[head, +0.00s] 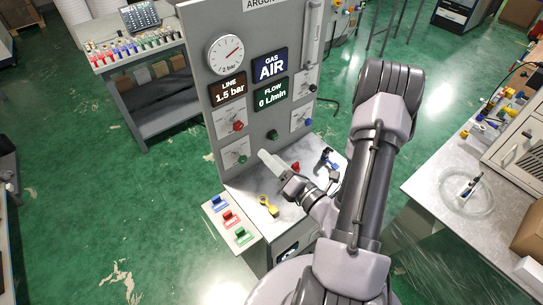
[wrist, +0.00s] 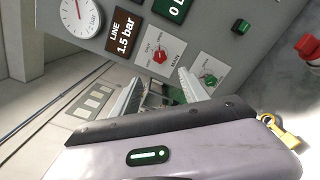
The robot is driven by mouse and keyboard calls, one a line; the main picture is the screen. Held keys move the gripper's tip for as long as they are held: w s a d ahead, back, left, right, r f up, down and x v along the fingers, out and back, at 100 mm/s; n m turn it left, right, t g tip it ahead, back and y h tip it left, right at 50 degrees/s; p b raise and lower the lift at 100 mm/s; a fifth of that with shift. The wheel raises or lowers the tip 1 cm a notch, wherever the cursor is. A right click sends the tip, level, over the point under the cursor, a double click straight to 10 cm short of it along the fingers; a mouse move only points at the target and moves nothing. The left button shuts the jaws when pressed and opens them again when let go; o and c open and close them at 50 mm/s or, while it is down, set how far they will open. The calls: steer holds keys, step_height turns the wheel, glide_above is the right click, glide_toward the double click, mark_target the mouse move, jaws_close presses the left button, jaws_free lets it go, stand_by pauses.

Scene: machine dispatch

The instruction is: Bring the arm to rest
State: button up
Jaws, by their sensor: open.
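My gripper (head: 264,156) is close to the lower part of the grey gas panel (head: 263,117), above the metal bench top. In the wrist view its two pale fingers (wrist: 161,88) stand apart with nothing held between them. A red knob (wrist: 160,57) and a green knob (wrist: 209,79) on the panel lie just beyond the fingers. My arm reaches out from the lower right, bent at the elbow. Whether a fingertip touches the panel I cannot tell.
A yellow piece (head: 267,206) lies on the bench beside my gripper. Blue, red and green blocks (head: 229,219) sit on the side shelf. A red piece (wrist: 308,47) is at the wrist view's right. A cluttered workbench (head: 427,180) stands right; green floor is open left.

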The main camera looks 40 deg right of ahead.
steer(key=a+r+n+g+y+b, duration=0.2)
steer(key=a+n+y+b, duration=0.2)
steer(key=a+n+y, duration=0.3)
steer(key=a+r+n+g+y+b, duration=0.25)
steer(key=a+n+y, duration=0.25)
steer(key=a+n, duration=0.3)
steer(key=s+a+f+n+g+y+b, duration=0.2)
steer(key=s+a+n+g+b, duration=0.25)
steer(key=a+n+g, duration=0.35)
steer(key=s+a+f+n+g+h+b, duration=0.55)
steer(key=s+f+n, duration=0.25)
steer(key=s+n, duration=0.2)
steer(key=d+n+t+h+b, duration=0.5)
steer(key=d+n+h+b, duration=0.1)
steer(key=d+n+h, duration=0.1)
steer(key=shift+w+d+r+n+t, duration=0.35)
steer(key=shift+d+n+t, duration=0.05)
steer(key=shift+n, duration=0.4)
